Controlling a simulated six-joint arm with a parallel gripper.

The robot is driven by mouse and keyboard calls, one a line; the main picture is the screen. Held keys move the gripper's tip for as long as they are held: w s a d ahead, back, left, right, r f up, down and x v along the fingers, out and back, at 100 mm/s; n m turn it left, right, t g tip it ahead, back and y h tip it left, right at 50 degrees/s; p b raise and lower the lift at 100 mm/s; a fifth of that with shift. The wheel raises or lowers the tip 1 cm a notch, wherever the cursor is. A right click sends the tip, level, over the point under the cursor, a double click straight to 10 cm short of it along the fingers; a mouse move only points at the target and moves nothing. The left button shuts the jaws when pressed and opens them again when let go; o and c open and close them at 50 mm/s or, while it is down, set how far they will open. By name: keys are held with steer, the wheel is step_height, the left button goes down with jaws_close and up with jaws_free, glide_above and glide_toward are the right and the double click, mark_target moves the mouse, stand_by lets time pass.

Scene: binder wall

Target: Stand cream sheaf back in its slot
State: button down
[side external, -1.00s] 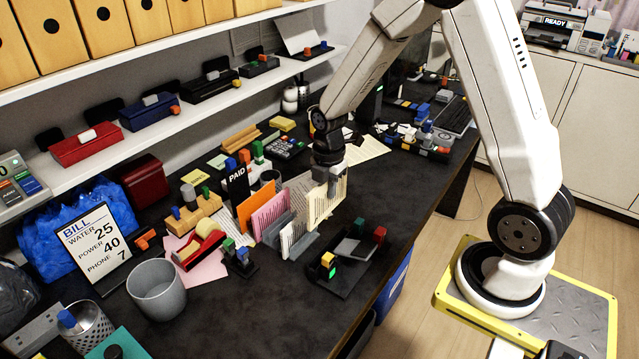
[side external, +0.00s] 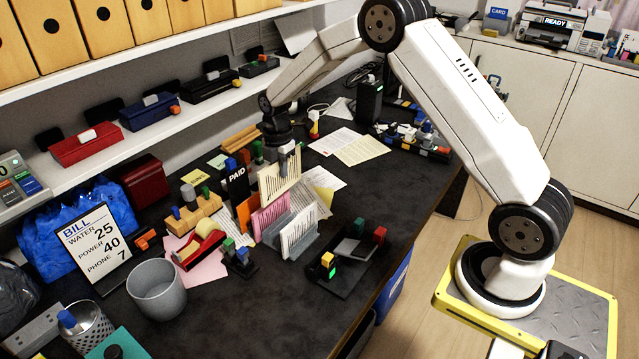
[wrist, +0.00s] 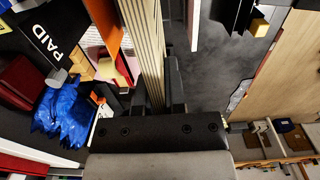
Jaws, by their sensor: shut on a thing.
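The cream sheaf (side external: 278,179) is upright and slightly tilted, raised above the desk behind the grey slotted rack (side external: 303,248). My gripper (side external: 288,160) is shut on its top edge. In the wrist view the sheaf (wrist: 142,40) runs edge-on away from the fingers (wrist: 160,98). The rack holds a pink sheaf (side external: 268,218) and a white sheaf (side external: 298,232), with an orange sheaf (side external: 245,214) at the left. The cream sheaf's lower edge is hidden behind the pink sheaf, so I cannot tell whether it is inside a slot.
A black PAID holder (side external: 237,184) stands close left of the sheaf. A red tape dispenser (side external: 203,245) and a grey cup (side external: 157,289) are at the front left. A black tray (side external: 350,257) lies right of the rack. Loose papers (side external: 358,147) lie behind.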

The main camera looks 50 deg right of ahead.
mark_target(283, 187)
steer(key=shift+s+f, duration=0.15)
steer(key=shift+f, duration=2.45)
steer(key=shift+f, duration=0.1)
steer(key=shift+f, duration=2.7)
steer(key=shift+f, duration=2.35)
steer(key=c, duration=0.6)
jaws_free()
steer(key=shift+r, duration=3.9)
